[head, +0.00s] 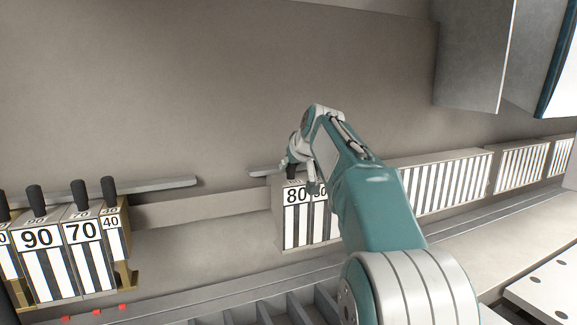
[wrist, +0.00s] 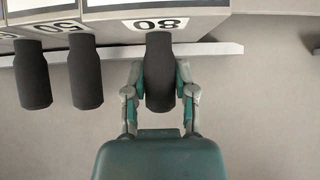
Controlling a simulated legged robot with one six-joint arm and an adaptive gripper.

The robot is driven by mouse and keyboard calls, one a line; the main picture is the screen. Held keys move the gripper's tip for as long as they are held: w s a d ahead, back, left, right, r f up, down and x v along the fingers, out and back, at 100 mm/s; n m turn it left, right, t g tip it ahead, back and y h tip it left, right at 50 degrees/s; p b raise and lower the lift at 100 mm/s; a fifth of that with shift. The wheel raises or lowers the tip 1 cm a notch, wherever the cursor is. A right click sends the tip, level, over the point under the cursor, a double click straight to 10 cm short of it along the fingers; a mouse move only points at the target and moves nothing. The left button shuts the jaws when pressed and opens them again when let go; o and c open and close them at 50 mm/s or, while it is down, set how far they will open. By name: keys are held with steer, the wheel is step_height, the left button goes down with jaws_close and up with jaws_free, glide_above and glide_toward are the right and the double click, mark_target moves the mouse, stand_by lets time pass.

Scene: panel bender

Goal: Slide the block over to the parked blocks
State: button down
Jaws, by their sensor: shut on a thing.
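The block marked 80 (head: 296,222) stands upright on the ledge near the middle of the head view, at the left end of a row. My gripper (head: 292,170) is shut on its black handle. In the wrist view my gripper (wrist: 160,90) has one finger on each side of the black handle (wrist: 161,65), below the 80 label. The parked blocks, marked 90 (head: 39,262), 70 (head: 83,255) and 40, stand in a group at the far left with black handles up. My arm hides part of the row right of the 80 block.
The block marked 50 (head: 321,220) stands right beside the 80 block. Striped blocks (head: 440,183) continue right. The ledge (head: 205,245) between 80 and the parked group is clear. A grey rail (head: 150,188) runs behind the group. Red marks (head: 96,312) lie in front.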

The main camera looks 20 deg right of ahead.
steer(key=shift+r, duration=0.1)
steer(key=shift+c, duration=1.8)
jaws_free()
steer(key=shift+d, duration=0.25)
steer(key=v, duration=1.1)
steer(key=shift+s+r, duration=0.15)
steer(key=shift+s, duration=0.2)
